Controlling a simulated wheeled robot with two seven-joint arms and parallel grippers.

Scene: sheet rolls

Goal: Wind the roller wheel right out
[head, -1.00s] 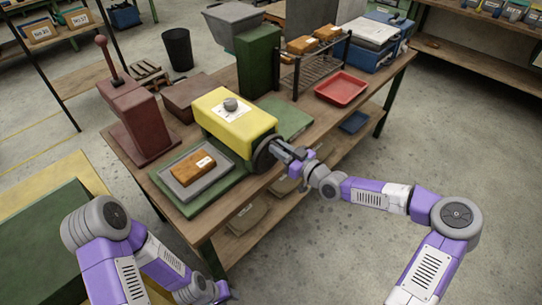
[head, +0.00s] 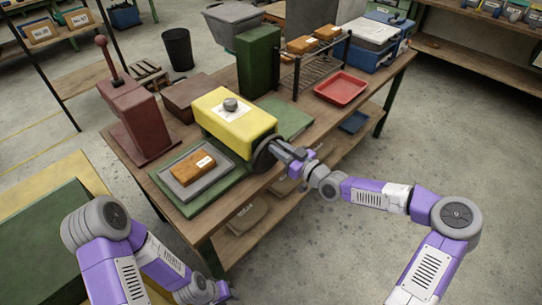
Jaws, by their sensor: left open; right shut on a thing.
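The yellow sheet roller (head: 238,125) stands on a green base on the wooden bench. Its dark roller wheel (head: 264,158) is on the machine's right side, facing me. My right gripper (head: 283,151) is shut on the roller wheel near its rim, and its fingers hide part of the wheel. A brown block with a white label (head: 193,167) lies on a grey tray (head: 218,176) in front of the rollers. My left gripper (head: 222,293) is low at the bottom of the view, open and away from the bench; its fingers are barely visible.
A maroon lever press (head: 138,120) stands at the bench's left. A green block-shaped stand (head: 258,68), a dark rack with brown blocks (head: 318,66) and a red tray (head: 341,87) are farther back. Open floor lies right of the bench.

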